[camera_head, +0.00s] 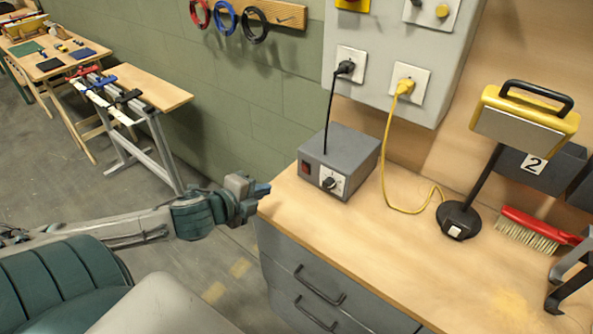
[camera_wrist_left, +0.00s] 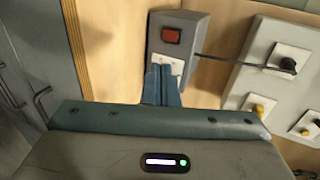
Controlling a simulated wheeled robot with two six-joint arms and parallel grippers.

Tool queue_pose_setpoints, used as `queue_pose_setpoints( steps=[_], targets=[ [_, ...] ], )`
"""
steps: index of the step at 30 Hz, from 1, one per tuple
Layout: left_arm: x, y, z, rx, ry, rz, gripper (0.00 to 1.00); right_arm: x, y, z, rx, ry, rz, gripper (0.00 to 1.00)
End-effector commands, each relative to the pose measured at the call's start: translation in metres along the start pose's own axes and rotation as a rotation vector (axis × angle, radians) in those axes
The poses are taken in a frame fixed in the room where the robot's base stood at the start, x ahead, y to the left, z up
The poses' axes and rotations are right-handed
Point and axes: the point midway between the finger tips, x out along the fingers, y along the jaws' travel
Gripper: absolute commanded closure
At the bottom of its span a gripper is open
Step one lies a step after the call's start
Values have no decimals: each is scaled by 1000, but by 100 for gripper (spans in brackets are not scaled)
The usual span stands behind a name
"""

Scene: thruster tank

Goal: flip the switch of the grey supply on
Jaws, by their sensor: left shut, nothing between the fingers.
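The grey supply (camera_head: 346,155) is a box on the wooden bench top, with a black cable rising from it. Its front has a red rocker switch (camera_head: 306,168) and a dial on a white plate (camera_head: 333,181). My left gripper (camera_head: 264,189) is shut and empty at the bench's left edge, left of the supply and apart from it. In the left wrist view its closed blue fingers (camera_wrist_left: 161,84) overlap the white plate. The red switch (camera_wrist_left: 171,36) shows clear beyond the fingertips. I cannot tell the switch's position. My right gripper is not in view.
A grey wall panel (camera_head: 405,60) holds a black plug and a yellow plug. A yellow cable (camera_head: 390,200) hangs right of the supply. A black-based lamp (camera_head: 459,220) and red brush (camera_head: 535,228) stand farther right. Drawers (camera_head: 310,285) lie below; the bench front is clear.

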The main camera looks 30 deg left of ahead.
Motion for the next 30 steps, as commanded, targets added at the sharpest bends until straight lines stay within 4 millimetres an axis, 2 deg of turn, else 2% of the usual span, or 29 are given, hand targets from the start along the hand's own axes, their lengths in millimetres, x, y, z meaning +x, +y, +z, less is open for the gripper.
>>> queue_pose_setpoints(
  steps=[16,23,30],
  targets=[
    [6,0,1,10,2,-5,100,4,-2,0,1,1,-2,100],
    [27,0,0,5,4,-8,100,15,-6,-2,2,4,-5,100],
    [51,-2,-1,5,5,-6,100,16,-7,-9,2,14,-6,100]
  ],
)
